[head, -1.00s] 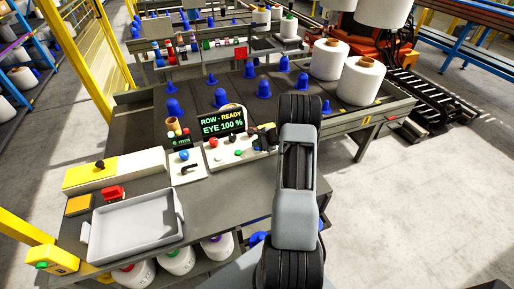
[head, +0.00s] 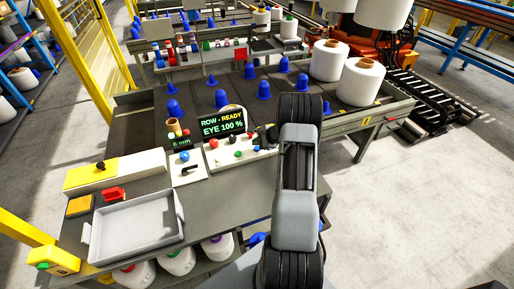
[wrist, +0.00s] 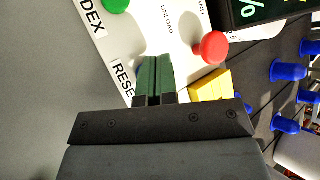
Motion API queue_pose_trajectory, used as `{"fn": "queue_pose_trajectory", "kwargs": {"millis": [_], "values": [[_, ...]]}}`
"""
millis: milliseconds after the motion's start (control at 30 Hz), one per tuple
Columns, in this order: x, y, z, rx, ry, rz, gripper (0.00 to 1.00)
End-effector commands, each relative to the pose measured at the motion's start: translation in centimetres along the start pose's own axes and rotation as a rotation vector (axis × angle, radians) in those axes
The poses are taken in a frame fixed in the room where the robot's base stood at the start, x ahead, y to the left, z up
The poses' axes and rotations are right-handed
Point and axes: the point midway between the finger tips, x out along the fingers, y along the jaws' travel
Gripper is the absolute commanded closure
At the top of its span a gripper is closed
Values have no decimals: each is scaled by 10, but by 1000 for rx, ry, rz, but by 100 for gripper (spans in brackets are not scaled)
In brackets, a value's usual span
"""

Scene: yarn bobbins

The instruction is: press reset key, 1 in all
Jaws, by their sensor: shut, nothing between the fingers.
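The pale control panel (head: 228,158) stands on the near table, with a red button (head: 213,143) and a green button (head: 238,154). In the wrist view the panel shows a "RESE..." label (wrist: 123,82), partly covered by my gripper (wrist: 155,62). The gripper's two dark green fingertips are together, with nothing between them, over the panel beside this label. The red button (wrist: 212,47) is right of the fingers and the green one (wrist: 116,4) is up left.
A display (head: 222,123) reading "ROW - READY, EYE 100 %" stands behind the panel. A yellow block (wrist: 212,85) is close right of the fingers. A smaller box with a blue knob (head: 184,155) and a grey tray (head: 135,222) lie to the left.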

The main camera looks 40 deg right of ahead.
Motion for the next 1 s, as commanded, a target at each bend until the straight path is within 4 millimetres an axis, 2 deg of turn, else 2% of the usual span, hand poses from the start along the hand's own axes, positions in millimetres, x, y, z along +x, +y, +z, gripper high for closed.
{"fn": "queue_pose_trajectory", "kwargs": {"millis": [367,1000], "values": [[-2,-2,1,0,0,0,100],[-35,-26,26,1,0,0,100]]}}
